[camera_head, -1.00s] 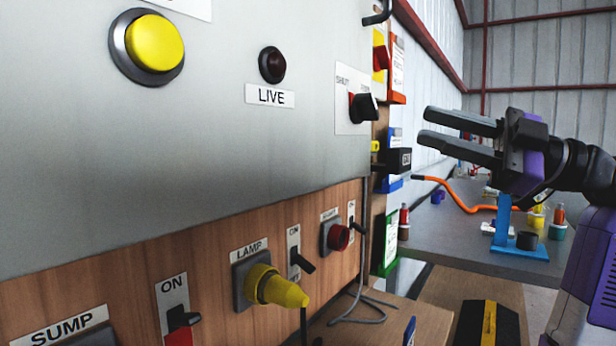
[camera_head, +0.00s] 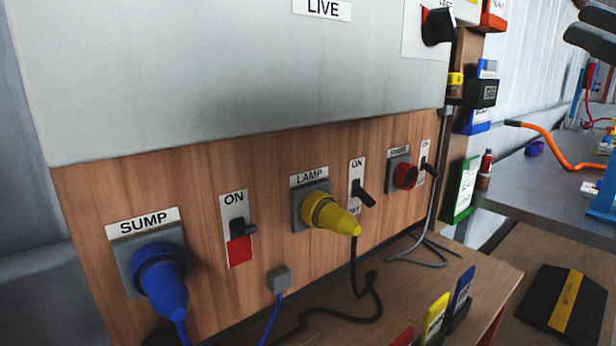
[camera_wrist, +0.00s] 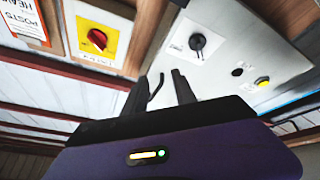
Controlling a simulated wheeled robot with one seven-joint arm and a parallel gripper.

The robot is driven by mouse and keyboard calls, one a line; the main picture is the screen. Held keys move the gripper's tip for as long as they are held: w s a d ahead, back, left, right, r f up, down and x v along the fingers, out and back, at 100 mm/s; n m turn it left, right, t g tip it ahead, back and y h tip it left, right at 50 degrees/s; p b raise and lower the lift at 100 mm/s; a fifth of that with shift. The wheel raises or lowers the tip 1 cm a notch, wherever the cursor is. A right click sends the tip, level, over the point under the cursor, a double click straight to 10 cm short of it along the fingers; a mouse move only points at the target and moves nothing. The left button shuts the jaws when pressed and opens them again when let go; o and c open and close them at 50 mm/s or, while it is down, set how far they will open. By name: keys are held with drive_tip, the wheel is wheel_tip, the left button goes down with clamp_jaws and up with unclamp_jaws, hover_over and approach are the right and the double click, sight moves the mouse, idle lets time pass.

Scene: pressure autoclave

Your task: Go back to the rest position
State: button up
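My gripper (camera_head: 582,22) is at the top right edge of the head view, with only its dark fingers showing. In the wrist view its two fingers (camera_wrist: 160,84) stand apart with nothing between them. It is open and empty, in the air right of the grey panel (camera_head: 230,80). The wrist view faces the rotary switch on the grey panel (camera_wrist: 197,42) and a red knob on a yellow plate (camera_wrist: 97,39). Most of my arm is outside the head view.
The wooden board holds a blue SUMP plug (camera_head: 160,280), a yellow LAMP plug (camera_head: 328,213), a red socket (camera_head: 404,175) and several switches. Cables and upright coloured cards (camera_head: 436,318) occupy the bench below. A grey table (camera_head: 530,185) with an orange cable stands at right.

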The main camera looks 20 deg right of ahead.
drive_tip(key=w+d+f+m+t+h, duration=0.2)
drive_tip(key=d+m+t+h, duration=0.3)
drive_tip(key=d+m+h, duration=0.3)
wheel_tip(320, 180, down, 13)
drive_tip(key=w+d+m+g+h, duration=0.1)
drive_tip(key=w+m+h, duration=0.2)
drive_tip(key=m+h, duration=0.7)
drive_tip(key=s+a+f+m+g+h, duration=0.2)
drive_tip(key=a+f, duration=0.3)
drive_tip(key=f, duration=0.6)
drive_tip(key=s+a+f+m+g+h, duration=0.1)
drive_tip(key=s+a+f+m+g, duration=0.3)
drive_tip(key=f, duration=0.7)
drive_tip(key=s+a+f+n+g+y, duration=0.1)
drive_tip(key=s+a+f+n+y, duration=0.4)
drive_tip(key=s+a+f, duration=0.65)
drive_tip(key=s+a+f+n+g+y, duration=0.2)
drive_tip(key=s+a+f+n+y, duration=0.45)
drive_tip(key=s+a, duration=0.65)
wheel_tip(320, 180, up, 17)
drive_tip(key=m+h+p, duration=0.1)
drive_tip(key=p, duration=1.7)
drive_tip(key=shift+w+a+h, duration=0.35)
drive_tip(key=shift+w+a, duration=0.05)
drive_tip(key=shift+w, duration=0.05)
drive_tip(key=shift+f, duration=0.1)
